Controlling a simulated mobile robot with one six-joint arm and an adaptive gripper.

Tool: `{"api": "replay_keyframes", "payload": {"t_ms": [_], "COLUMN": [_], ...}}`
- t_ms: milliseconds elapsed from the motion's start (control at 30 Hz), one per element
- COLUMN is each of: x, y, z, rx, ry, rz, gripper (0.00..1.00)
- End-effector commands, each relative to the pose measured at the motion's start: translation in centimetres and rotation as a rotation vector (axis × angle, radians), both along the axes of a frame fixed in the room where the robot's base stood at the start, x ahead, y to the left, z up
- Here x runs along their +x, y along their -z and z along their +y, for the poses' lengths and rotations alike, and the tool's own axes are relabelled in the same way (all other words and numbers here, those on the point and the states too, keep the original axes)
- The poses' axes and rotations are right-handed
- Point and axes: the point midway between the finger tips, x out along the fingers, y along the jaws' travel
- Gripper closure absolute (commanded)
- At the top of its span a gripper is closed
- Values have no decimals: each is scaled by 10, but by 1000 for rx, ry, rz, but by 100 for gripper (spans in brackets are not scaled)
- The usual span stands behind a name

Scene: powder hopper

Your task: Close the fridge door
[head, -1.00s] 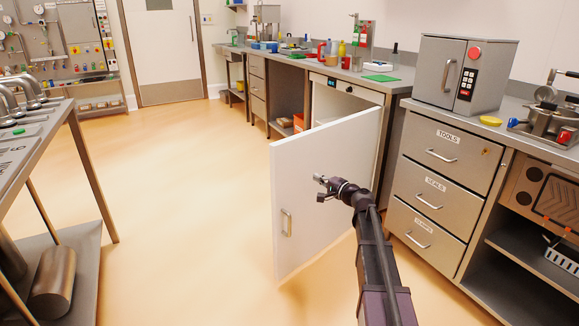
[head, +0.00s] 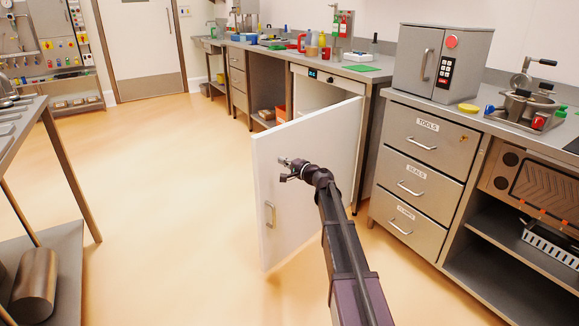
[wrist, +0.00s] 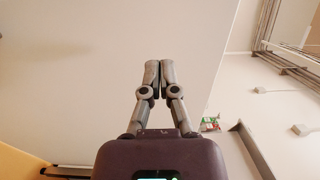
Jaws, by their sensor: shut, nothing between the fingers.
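The white fridge door (head: 300,150) stands wide open, swung out from the fridge (head: 322,92) under the counter. Its handle (head: 270,214) is on the lower left of the door's visible face. My gripper (head: 284,163) is in front of that face, near the door's left part and above the handle. Whether it touches the door cannot be told. In the wrist view my gripper (wrist: 159,68) has its fingers together with nothing between them. A pale flat surface fills much of that view behind the fingers.
A drawer unit (head: 418,175) stands right of the fridge, with a grey box oven (head: 440,62) on the counter above. A metal table (head: 70,170) is at the left. The floor (head: 180,190) between is clear.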

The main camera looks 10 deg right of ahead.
Motion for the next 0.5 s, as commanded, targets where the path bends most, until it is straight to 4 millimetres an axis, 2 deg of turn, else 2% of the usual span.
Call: {"api": "replay_keyframes", "payload": {"t_ms": [33,200,500], "x": [10,28,42], "y": [0,0,0], "z": [5,17,28], "rx": [0,0,0], "ry": [-2,-1,-1], "rz": [0,0,0], "gripper": [100,100,100]}}
